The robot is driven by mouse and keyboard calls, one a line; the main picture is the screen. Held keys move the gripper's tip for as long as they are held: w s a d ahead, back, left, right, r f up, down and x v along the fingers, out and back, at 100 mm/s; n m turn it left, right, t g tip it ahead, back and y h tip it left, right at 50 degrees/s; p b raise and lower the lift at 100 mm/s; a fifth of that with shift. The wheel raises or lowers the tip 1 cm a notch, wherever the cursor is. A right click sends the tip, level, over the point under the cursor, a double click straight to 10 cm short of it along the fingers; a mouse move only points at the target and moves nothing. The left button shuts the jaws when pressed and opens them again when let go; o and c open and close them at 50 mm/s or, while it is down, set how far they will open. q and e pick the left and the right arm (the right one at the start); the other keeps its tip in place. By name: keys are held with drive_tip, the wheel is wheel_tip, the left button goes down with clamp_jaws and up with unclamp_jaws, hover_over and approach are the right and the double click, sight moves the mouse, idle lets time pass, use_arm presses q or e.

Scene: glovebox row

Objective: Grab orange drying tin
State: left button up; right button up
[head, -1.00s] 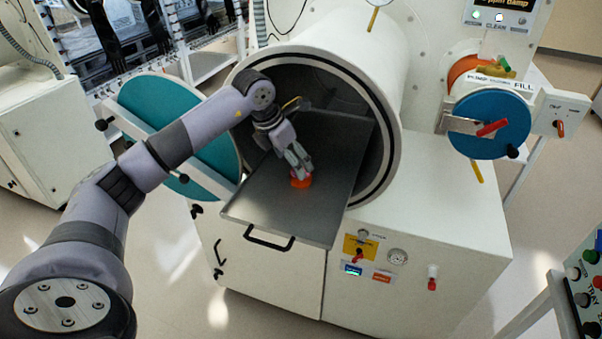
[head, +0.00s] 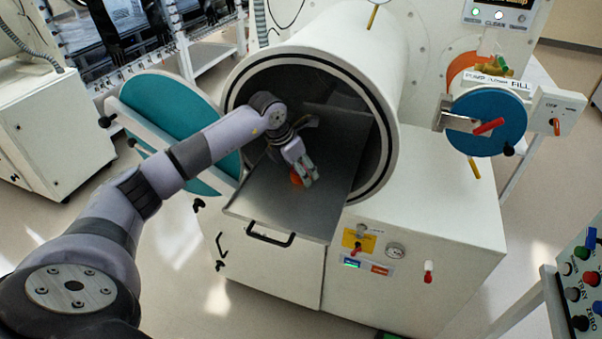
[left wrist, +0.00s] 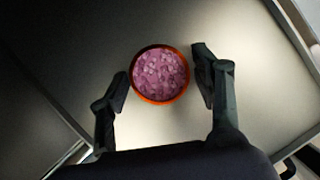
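The orange drying tin (head: 296,178) stands on the metal tray that sticks out of the round chamber. In the left wrist view the tin (left wrist: 160,74) is round, with an orange rim and pinkish-purple granules inside. My left gripper (head: 309,178) is low over the tray at the tin and partly hides it in the head view. In the left wrist view its two fingers (left wrist: 161,80) are apart, one on each side of the tin, with a narrow gap showing beside each. My right gripper is not in view.
The tray (head: 265,205) has a front handle and raised edges. The chamber's rim (head: 392,150) curves around my left arm's reach. The teal round door (head: 165,125) stands open at the left. A smaller blue door (head: 487,122) is at the right. The tray around the tin is bare.

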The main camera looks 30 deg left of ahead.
use_arm(q)
drive_tip(key=c, duration=0.9)
drive_tip(key=shift+o, duration=0.2)
drive_tip(key=shift+r, duration=0.1)
